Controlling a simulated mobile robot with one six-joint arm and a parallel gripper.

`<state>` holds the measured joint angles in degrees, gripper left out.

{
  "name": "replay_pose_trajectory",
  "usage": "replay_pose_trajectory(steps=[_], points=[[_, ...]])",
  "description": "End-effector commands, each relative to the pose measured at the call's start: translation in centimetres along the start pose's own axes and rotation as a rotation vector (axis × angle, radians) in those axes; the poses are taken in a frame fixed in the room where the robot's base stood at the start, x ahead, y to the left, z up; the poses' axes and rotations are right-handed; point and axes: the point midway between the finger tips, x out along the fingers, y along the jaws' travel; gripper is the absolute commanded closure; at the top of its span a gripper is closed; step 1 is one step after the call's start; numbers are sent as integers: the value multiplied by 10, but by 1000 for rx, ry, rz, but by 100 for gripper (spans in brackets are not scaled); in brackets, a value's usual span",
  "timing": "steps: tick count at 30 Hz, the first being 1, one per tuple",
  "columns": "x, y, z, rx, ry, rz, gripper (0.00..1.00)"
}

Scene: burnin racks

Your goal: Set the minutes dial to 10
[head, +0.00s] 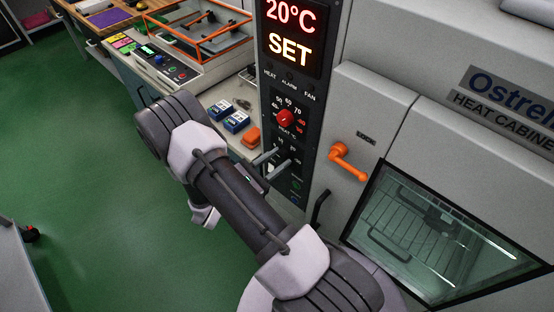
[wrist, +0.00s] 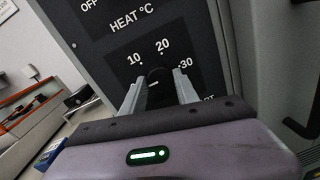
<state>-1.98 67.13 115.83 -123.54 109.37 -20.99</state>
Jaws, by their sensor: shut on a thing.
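The minutes dial (wrist: 157,76) is a small dark knob on the black control panel, with 10, 20 and 30 printed around its top. My gripper (wrist: 158,88) has one finger on each side of it and is shut on it. A short pale mark shows on the knob, but I cannot tell surely which number it points to. In the head view my gripper (head: 272,165) reaches the panel's lower part from the left. There the fingers mostly hide the dial, and some numbers show beside them.
A red heat dial (head: 285,118) sits just above, under a lit display (head: 290,35) reading 20°C and SET. An orange door handle (head: 347,163) juts out to the right, by the cabinet's glass window (head: 420,235). A bench (head: 205,95) with blue boxes and an orange item stands left.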

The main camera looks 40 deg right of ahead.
Motion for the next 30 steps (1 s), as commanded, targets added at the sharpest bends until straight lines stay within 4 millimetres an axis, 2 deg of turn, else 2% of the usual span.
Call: replay_pose_trajectory(steps=[11,30], points=[[0,0,0,115,8,-3,100],[0,0,0,691,51,-11,100]])
